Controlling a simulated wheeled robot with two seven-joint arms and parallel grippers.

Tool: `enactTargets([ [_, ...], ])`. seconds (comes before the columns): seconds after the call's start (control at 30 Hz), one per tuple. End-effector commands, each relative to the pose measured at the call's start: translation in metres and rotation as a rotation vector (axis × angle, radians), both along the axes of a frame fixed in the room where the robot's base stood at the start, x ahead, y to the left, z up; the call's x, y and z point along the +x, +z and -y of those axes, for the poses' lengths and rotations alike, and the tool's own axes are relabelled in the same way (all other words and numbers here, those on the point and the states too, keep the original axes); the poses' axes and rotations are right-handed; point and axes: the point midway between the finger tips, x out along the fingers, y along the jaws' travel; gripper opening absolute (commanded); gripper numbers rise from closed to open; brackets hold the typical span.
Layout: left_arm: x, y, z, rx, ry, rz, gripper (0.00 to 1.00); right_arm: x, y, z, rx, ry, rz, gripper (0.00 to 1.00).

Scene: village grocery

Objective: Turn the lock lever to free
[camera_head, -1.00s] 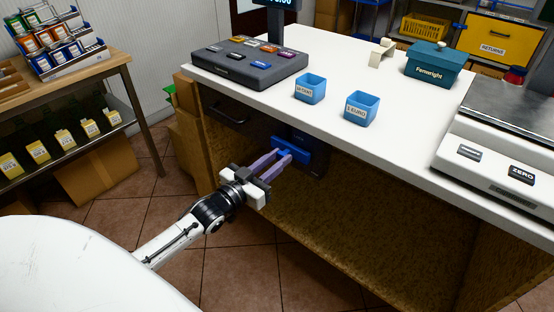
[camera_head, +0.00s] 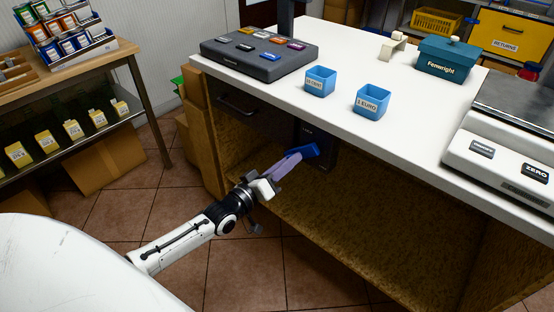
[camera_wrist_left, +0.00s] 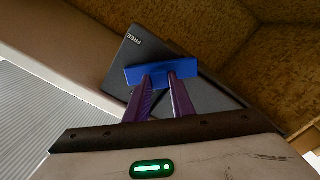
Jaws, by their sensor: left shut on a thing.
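The lock lever is a blue bar (camera_head: 302,152) under the counter's front edge, tilted up to the right in the head view. It also shows in the left wrist view (camera_wrist_left: 160,73), across the fingertips. It sits in front of a dark plate (camera_wrist_left: 121,68) with the word FREE near one corner. My left gripper (camera_head: 288,161) has purple fingers and is shut on the lever; its fingers also show in the left wrist view (camera_wrist_left: 160,86). The fingers hide part of the lever. My right gripper is not in view.
The white counter top (camera_head: 420,120) overhangs the lever. Blue cups (camera_head: 320,82) and a dark key panel (camera_head: 258,58) stand on it. A drawer (camera_head: 237,108) is left of the lever. The space under the counter is open.

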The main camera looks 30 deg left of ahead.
Motion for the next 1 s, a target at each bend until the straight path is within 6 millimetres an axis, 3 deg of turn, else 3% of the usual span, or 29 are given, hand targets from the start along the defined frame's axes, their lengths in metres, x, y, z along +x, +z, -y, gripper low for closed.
enactTargets([
  [0.6,-0.002,-0.017,0.023,-0.565,-0.003,-0.09,0.0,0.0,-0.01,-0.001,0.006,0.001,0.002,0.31],
  [1.0,-0.004,-0.018,0.033,-0.792,-0.002,-0.126,0.0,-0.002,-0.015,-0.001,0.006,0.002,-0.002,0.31],
])
